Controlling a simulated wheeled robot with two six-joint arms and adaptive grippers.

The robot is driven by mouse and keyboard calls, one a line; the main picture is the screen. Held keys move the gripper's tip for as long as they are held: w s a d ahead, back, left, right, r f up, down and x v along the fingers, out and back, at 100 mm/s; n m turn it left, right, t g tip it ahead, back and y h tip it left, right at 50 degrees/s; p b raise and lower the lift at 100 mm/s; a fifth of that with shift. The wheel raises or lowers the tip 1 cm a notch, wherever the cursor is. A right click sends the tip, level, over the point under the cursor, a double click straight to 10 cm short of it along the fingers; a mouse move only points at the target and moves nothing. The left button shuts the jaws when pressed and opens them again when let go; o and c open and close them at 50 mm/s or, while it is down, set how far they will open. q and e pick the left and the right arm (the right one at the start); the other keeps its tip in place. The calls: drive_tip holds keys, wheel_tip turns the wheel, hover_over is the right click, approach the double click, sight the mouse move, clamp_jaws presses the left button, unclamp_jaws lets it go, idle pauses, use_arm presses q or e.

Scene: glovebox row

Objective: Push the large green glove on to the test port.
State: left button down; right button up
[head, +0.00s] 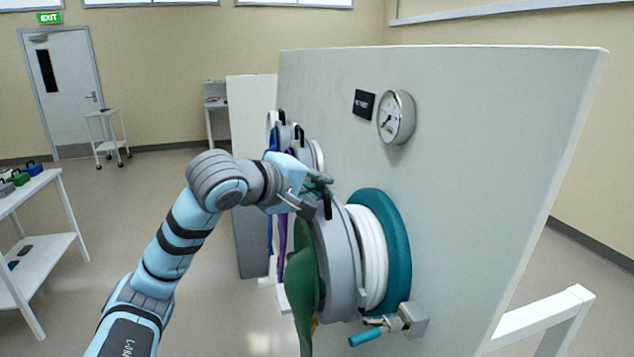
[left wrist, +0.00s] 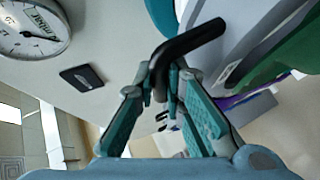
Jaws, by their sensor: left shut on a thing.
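The large green glove (head: 303,287) hangs limp from a thick grey ring (head: 338,262); a dark green part also shows in the left wrist view (left wrist: 292,58). Behind the ring are a white ring (head: 369,258) and the teal ring of the test port (head: 398,245) on the pale panel. The grey ring faces the port; I cannot tell whether it is fully seated. My left gripper (head: 316,191) is shut on the black handle (head: 327,203) at the top of the grey ring. The handle lies between its fingers in the left wrist view (left wrist: 190,45). My right gripper is out of view.
A dial gauge (head: 396,117) and a black label plate (head: 364,104) sit on the panel (head: 480,160) above the port. A teal-handled lever (head: 367,336) juts out below it. Other ports and gloves stand further along. A table (head: 30,192) is at left.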

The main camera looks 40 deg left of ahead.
use_arm(q)
drive_tip(key=shift+w+d+p, duration=0.35)
drive_tip(key=shift+w+d, duration=0.15)
drive_tip(key=shift+w, duration=0.15)
idle(0.3)
drive_tip(key=shift+w+d+f, duration=0.15)
drive_tip(key=shift+w+d, duration=0.75)
drive_tip(key=shift+w, duration=0.3)
drive_tip(key=shift+w+d+f, duration=0.15)
drive_tip(key=shift+w+d, duration=0.7)
drive_tip(key=shift+w, duration=0.3)
idle(2.0)
drive_tip(key=c, duration=1.7)
unclamp_jaws()
drive_tip(key=shift+o, duration=0.6)
drive_tip(key=shift+w+d, duration=0.15)
drive_tip(key=shift+f, duration=0.1)
drive_tip(key=v, duration=1.2)
